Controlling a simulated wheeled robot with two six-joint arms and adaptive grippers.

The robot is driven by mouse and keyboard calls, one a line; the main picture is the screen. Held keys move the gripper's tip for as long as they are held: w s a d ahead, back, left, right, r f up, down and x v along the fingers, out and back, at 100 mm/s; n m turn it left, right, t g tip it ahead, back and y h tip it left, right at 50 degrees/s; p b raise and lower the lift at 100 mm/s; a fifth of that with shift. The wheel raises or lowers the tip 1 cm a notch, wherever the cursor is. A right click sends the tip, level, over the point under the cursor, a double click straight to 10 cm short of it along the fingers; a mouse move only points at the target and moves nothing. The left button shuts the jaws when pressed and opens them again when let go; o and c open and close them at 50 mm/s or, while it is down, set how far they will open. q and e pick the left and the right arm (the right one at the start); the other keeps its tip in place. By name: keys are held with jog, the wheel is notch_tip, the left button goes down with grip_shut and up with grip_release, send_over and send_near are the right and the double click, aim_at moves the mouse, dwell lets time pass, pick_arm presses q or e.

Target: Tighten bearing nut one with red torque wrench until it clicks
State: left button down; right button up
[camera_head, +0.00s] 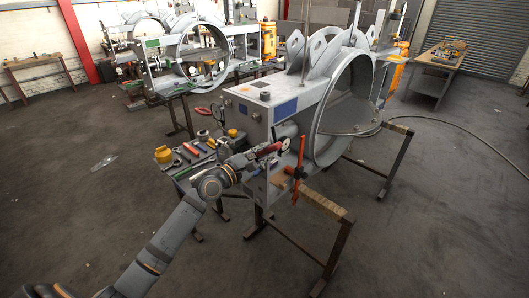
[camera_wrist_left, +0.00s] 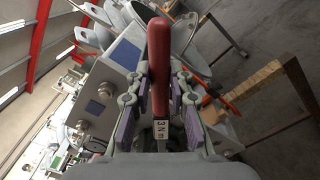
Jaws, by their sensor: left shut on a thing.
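My left gripper (camera_head: 262,155) is shut on the red torque wrench (camera_head: 270,148), beside the open box end of the grey damper ring frame (camera_head: 252,110). In the left wrist view, the red wrench handle (camera_wrist_left: 159,50) stands between the padded fingers of the left gripper (camera_wrist_left: 160,95). A label reading "3 Nm" shows on the wrench near the palm. Bearing nut one cannot be made out. The wrench's working end is hidden, so I cannot tell whether it touches a nut. My right gripper is not in view.
A tool bench with a yellow item (camera_head: 163,154) stands left of the frame. An orange clamp-like bar (camera_head: 299,172) stands upright close to the gripper's right. A wood-topped trestle (camera_head: 322,205) supports the frame. The floor in front is clear.

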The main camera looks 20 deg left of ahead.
pick_arm(q)
jog(key=shift+w+d, duration=0.25)
jog(key=shift+w, duration=0.2)
jog(key=b+x, duration=0.1)
jog(key=x, duration=0.1)
jog(key=shift+w+d+f, duration=0.15)
jog(key=shift+w, duration=0.35)
jog(key=shift+d+r, duration=0.1)
jog(key=shift+r, duration=0.15)
jog(key=shift+d+r, duration=0.1)
jog(key=shift+d, duration=0.05)
jog(key=shift+w+d, duration=0.15)
jog(key=shift+w, duration=0.35)
jog(key=shift+s+p, duration=0.3)
jog(key=shift+p, duration=0.15)
jog(key=shift+w, duration=0.35)
dwell(0.4)
